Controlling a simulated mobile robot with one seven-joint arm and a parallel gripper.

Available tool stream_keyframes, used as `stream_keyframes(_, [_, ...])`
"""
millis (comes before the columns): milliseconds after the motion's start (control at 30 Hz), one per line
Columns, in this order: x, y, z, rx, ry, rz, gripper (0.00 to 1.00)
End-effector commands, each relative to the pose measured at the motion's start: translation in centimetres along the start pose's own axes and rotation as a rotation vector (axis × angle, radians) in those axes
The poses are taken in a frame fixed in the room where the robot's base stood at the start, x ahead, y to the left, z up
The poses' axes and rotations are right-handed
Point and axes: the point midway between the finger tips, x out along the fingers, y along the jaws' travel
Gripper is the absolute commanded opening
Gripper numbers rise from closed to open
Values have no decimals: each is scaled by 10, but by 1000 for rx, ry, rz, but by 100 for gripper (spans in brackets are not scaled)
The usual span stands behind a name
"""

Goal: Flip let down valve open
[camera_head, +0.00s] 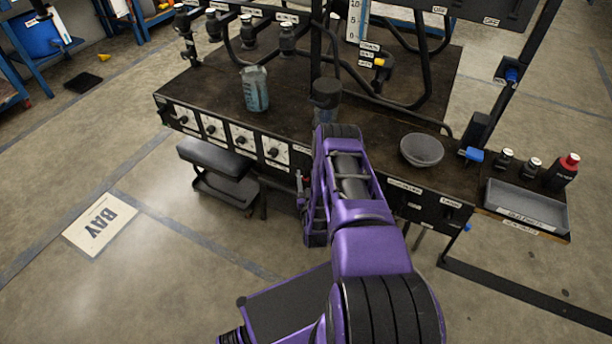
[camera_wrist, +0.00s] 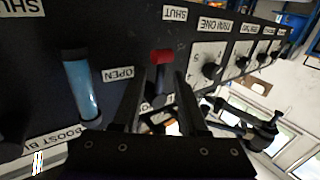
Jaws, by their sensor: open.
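In the wrist view, a short lever with a red tip (camera_wrist: 162,57) and a dark stem sits on the black front panel. A SHUT label is above it and an OPEN label to its left. The label below it is mostly hidden by my fingers, so I cannot read whether it names the let down valve. My gripper (camera_wrist: 161,82) is open, its two dark fingers pointing at the panel on either side of the lever's stem. I cannot tell whether either finger touches it.
A blue cylinder (camera_wrist: 82,88) stands out left of the lever. White dial plates (camera_wrist: 207,62) line the panel to the right. On the bench are a jug (camera_head: 255,90) and a grey bowl (camera_head: 422,150). A padded stool (camera_head: 215,158) stands below the panel's left part.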

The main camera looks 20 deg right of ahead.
Motion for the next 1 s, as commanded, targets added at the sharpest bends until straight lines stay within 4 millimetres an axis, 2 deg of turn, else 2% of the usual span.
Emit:
stream_keyframes(67, [0, 0, 0, 0, 0, 0, 42])
stream_keyframes(300, [0, 0, 0, 0, 0, 0, 1])
stream_keyframes(733, [0, 0, -1, -9, -6, 0, 0])
stream_keyframes(1000, [-2, 2, -4, -100, -66, -1, 0])
